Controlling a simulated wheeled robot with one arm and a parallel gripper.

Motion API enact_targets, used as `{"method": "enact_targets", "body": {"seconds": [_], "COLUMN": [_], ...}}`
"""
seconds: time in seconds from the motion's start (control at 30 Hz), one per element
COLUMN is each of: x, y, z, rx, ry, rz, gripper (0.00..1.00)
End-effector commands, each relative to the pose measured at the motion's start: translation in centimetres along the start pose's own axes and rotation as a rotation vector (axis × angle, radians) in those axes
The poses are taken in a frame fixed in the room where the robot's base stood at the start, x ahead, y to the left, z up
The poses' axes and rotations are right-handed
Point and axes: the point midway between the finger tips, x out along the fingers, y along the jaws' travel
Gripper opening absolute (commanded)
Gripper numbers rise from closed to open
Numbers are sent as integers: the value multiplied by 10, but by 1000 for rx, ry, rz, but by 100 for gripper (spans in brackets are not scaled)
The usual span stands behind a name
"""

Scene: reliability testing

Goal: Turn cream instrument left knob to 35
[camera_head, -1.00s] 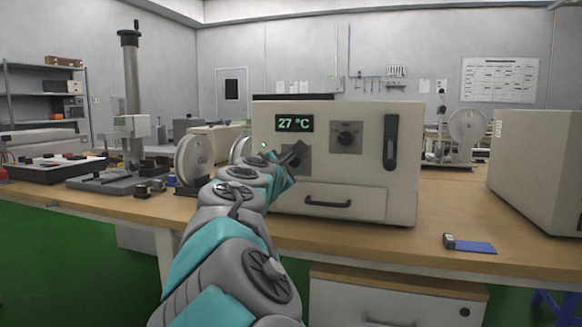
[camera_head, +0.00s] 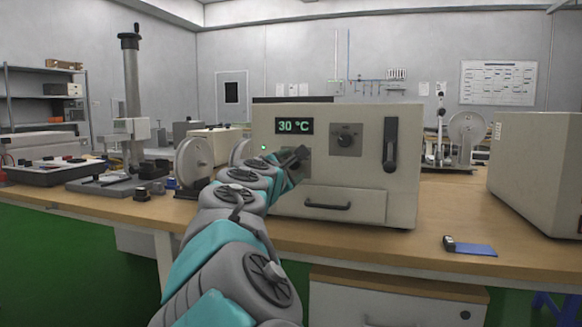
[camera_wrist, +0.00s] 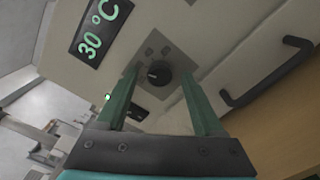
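The cream instrument (camera_head: 400,195) stands on the bench, and its display (camera_head: 294,126) reads 30 °C in green. Its left knob (camera_wrist: 158,73) is a black dial on a grey plate in the wrist view; in the head view my gripper hides it. My gripper (camera_head: 300,154) is at the front of that plate. In the wrist view my gripper (camera_wrist: 158,76) has its two teal fingers apart, one on each side of the knob, with a visible gap to it. The right knob (camera_head: 346,139) is clear of my gripper.
A black vertical handle (camera_head: 390,145) is on the instrument's right side and a drawer handle (camera_head: 327,206) is below the knobs. A small blue item (camera_head: 475,249) lies on the bench at right. Another cream box (camera_head: 540,170) stands at far right.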

Motion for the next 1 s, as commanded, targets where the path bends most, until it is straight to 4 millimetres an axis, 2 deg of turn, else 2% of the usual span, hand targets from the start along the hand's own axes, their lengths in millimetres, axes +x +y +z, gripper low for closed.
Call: {"method": "enact_targets", "body": {"seconds": [0.27, 0.7, 0.83, 1.0], "x": [-5, -67, -76, -78], "y": [1, 1, 0, 0], "z": [0, 0, 0, 0], "rx": [-1, -2, 0, 0], "ry": [0, 0, 0, 0], "rz": [2, 2, 1, 0], "gripper": [69, 69, 69, 69]}}
